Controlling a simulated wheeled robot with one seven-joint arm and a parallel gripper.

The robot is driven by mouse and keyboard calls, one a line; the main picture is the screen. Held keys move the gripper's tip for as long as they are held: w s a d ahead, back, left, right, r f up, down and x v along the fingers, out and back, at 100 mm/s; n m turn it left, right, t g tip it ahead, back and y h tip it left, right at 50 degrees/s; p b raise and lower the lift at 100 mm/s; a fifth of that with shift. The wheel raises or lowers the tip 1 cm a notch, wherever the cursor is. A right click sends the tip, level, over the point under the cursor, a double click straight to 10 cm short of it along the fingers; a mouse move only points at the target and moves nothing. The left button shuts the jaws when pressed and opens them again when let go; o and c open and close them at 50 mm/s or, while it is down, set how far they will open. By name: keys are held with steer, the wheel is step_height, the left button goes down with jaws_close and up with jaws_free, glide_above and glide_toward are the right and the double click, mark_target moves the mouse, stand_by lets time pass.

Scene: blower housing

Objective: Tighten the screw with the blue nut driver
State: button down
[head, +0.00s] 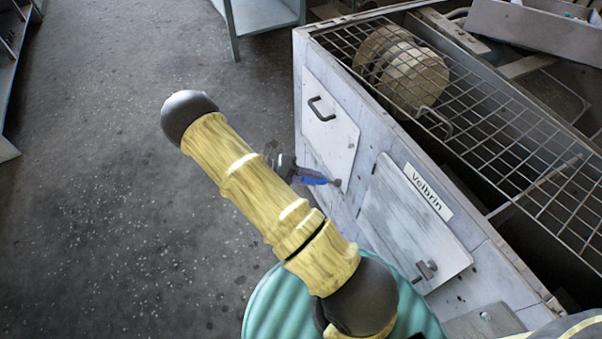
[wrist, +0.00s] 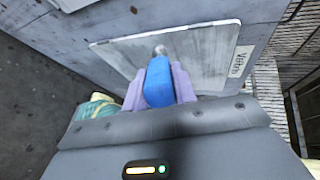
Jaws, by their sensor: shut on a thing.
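The blue nut driver (head: 312,177) is held in my gripper (head: 288,168), beside the housing's front. My gripper is shut on its blue handle, which also shows in the wrist view (wrist: 158,82) between the two pale purple fingers. The driver points away from my gripper toward the housing front. Its metal end (wrist: 160,50) appears at a pale panel (wrist: 185,55) in the wrist view. In the head view the tip lies by a small dark round part (head: 337,183) near the panels. I cannot make out the screw separately, nor tell whether the driver touches it.
The grey blower housing (head: 375,150) has a door with a black handle (head: 321,108), a panel with a latch (head: 427,269) and a "Velbrin" label (head: 428,191). A wire grille (head: 480,120) covers its top. Open floor (head: 110,200) lies to the left.

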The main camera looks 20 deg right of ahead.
steer(key=w+n+t+h+b, duration=0.1)
steer(key=t+b, duration=0.1)
steer(key=w+n+t+h+b, duration=0.1)
steer(key=n+t+h+b, duration=0.1)
steer(key=w+n+t+h+b, duration=0.2)
steer(key=shift+a+r+t, duration=0.3)
steer(key=shift+a+r, duration=0.05)
steer(key=shift+d+f, duration=0.1)
steer(key=shift+w+d+b, duration=0.1)
steer(key=shift+d+b, duration=0.7)
steer(key=shift+d, duration=2)
steer(key=shift+d+p, duration=0.2)
steer(key=shift+p, duration=0.45)
